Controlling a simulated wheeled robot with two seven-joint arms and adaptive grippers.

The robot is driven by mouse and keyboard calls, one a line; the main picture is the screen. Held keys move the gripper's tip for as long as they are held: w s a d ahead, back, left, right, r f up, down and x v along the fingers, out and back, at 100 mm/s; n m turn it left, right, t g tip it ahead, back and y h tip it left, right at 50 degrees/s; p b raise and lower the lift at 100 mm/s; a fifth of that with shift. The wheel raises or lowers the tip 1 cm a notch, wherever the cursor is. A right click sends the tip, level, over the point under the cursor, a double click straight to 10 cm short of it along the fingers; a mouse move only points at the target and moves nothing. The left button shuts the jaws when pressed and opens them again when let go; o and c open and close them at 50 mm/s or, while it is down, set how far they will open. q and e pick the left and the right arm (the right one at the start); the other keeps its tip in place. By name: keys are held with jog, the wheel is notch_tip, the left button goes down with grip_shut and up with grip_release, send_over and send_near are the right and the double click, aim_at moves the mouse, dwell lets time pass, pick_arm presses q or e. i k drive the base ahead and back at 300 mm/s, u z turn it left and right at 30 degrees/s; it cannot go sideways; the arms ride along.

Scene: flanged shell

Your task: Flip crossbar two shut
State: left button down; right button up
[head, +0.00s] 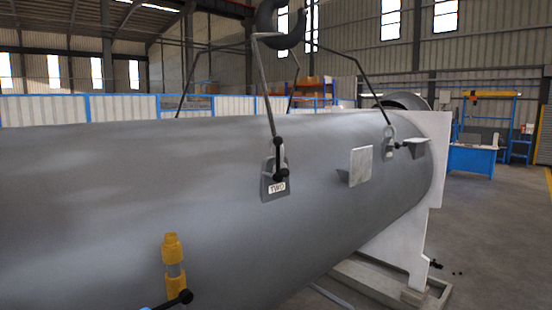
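A light grey link (282,155) sits at the plate, below a dark sling leg. Crossbar two's black ball ends show at the top (277,142) and bottom (282,176) of this link. The bar itself is small and partly hidden, so I cannot tell whether it is open or shut. Neither of my grippers is in view.
A dark hook (280,25) hangs above with sling legs running down to the shell. A similar lug (391,148) is farther right, beside flat plates (361,166). A yellow fitting (172,250) with a black knob is at the lower left. A white stand (405,240) supports the far end.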

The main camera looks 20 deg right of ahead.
aim_at(278, 140)
jog(key=z, duration=0.55)
jog(key=k, duration=0.65)
jog(key=z, duration=0.75)
jog(key=i, duration=0.6)
jog(key=u, duration=0.55)
jog(key=i, duration=0.95)
jog(key=u, duration=0.75)
